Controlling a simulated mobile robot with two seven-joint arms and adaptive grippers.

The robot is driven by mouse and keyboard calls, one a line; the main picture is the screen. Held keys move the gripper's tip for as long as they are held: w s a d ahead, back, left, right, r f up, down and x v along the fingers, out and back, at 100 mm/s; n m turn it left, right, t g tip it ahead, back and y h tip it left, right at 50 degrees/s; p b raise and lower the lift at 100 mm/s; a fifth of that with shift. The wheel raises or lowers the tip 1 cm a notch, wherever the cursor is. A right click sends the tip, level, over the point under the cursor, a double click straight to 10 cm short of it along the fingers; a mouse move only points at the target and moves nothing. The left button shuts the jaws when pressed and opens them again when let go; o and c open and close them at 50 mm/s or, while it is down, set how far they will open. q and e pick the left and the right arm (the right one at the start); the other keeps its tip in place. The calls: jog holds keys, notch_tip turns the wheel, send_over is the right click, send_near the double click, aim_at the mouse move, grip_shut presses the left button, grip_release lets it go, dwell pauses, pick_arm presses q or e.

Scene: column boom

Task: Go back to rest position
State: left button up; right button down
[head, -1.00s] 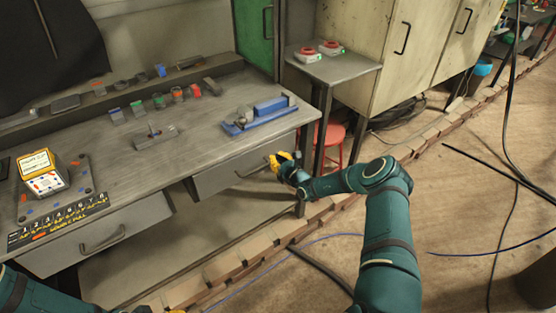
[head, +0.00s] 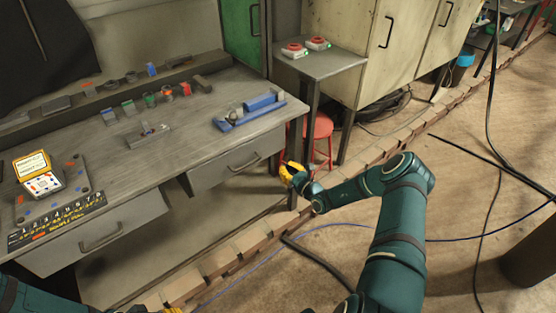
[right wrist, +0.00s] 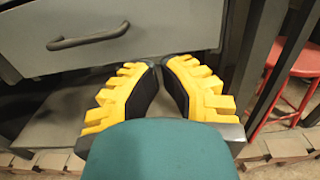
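My right arm, teal with yellow fingers, reaches in from the lower right in the head view. Its right gripper (head: 284,170) hangs in the air near the table's right front leg, to the right of the drawer handle (head: 243,163) and apart from it. In the right wrist view the right gripper (right wrist: 161,63) has its fingertips nearly together, with nothing held between them. The grey drawer front (right wrist: 190,30) lies beyond the tips. Of my left gripper (head: 172,310), only a bit of yellow shows at the bottom edge; its fingers are cut off.
The grey workbench (head: 150,180) bears a blue vise (head: 250,110), small blocks and a yellow-white box (head: 38,175). A second drawer (head: 100,235) is at left. A red stool (head: 320,130) stands under a side table (head: 325,65). Cables lie on the open floor at right.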

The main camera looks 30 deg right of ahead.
jog(key=shift+s, duration=1.2)
jog(key=s+a+f+n+g+y, duration=0.1)
jog(key=s+a+n+g+y, duration=0.3)
jog(key=a, duration=0.8)
jog(key=s+a+f+n+g+y, duration=0.1)
jog(key=a+n+g+y, duration=0.5)
jog(key=a, duration=0.5)
jog(key=s+a+r+n+g+h, duration=0.1)
jog(key=s+a+n+g+h, duration=0.2)
jog(key=s+n, duration=0.7)
jog(key=s+a+r+n+g+h, duration=0.1)
jog(key=s+a+n+g+h, duration=0.2)
jog(key=s+a+n, duration=0.5)
jog(key=s+n+h, duration=0.1)
jog(key=s+n, duration=0.1)
jog(key=n, duration=0.3)
jog(key=shift+s+r+h, duration=0.15)
jog(key=shift+s+h, duration=0.05)
jog(key=shift+h, duration=0.2)
jog(key=shift+a, duration=0.1)
